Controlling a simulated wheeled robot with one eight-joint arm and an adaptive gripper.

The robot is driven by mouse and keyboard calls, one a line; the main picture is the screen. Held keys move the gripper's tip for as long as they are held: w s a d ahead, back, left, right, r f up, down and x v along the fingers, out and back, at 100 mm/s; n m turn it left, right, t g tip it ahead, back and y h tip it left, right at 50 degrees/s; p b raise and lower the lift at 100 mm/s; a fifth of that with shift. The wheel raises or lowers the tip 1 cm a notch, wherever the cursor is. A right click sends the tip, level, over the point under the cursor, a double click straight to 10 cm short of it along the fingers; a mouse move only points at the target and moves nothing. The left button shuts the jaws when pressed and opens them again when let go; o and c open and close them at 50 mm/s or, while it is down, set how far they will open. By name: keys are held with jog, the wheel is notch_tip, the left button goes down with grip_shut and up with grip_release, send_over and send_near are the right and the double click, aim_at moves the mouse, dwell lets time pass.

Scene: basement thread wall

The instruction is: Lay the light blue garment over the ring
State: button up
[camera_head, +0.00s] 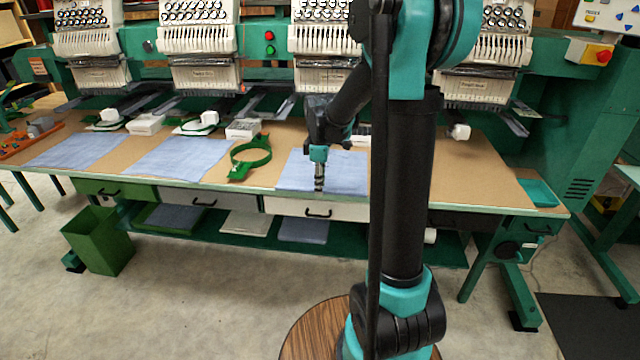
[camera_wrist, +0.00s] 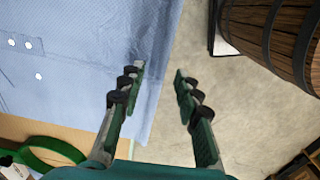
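A light blue garment (camera_head: 300,170) lies flat on the table with its near side at the front edge; my arm hides its right part. In the wrist view the garment (camera_wrist: 75,60) fills the left, with a few white buttons. A green ring (camera_head: 233,160) lies just left of it on the table. The ring also shows at the lower left of the wrist view (camera_wrist: 48,142). My gripper (camera_head: 319,187) is at the garment's front edge. In the wrist view my gripper (camera_wrist: 159,72) is open and empty, one finger over the garment and the other over the floor.
Two more blue garments, one in the middle (camera_head: 178,155) and one at the left (camera_head: 76,149), lie on the table (camera_head: 475,165). Embroidery machine heads (camera_head: 200,75) stand behind. A green bin (camera_head: 98,240) is on the floor. A wooden barrel (camera_wrist: 275,35) shows in the wrist view.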

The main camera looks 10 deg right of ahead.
notch_tip(320, 180, up, 11)
jog(key=s+d+f+m+t, duration=0.2)
jog(key=s+f+m, duration=0.5)
jog(key=s, duration=0.3)
jog(key=s+d+f+m+t, duration=0.2)
jog(key=s+f+m, duration=0.5)
jog(key=s, duration=0.4)
jog(key=shift+s+f, duration=0.2)
jog(key=shift+f, duration=0.65)
